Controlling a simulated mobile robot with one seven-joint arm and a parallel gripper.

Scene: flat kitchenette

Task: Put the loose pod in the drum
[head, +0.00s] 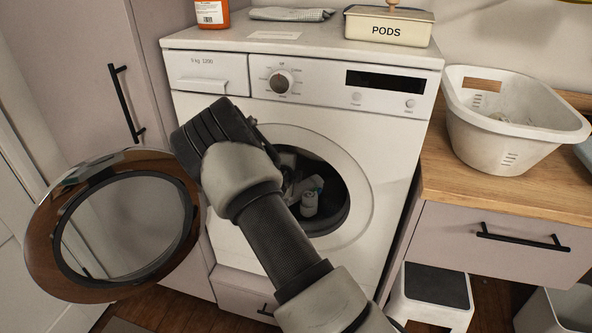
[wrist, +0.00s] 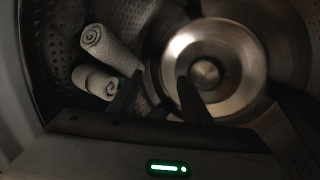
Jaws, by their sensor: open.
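The washing machine (head: 375,130) has its round door (head: 38,235) swung open to the left. Its drum (head: 338,205) is partly hidden behind my arm in the head view. The wrist view looks into the metal drum (wrist: 120,20). My gripper (wrist: 158,85) is open, its two dark fingers apart with nothing visible between them; the arm hides it in the head view. No other loose pod shows clearly.
Rolled pale cloths (wrist: 108,48) lie at the drum's left. A PODS box (head: 388,28), an orange bottle (head: 212,12) and a folded cloth (head: 290,14) are on the machine top. A white basket (head: 510,135) stands on the wooden counter (head: 450,185) at right.

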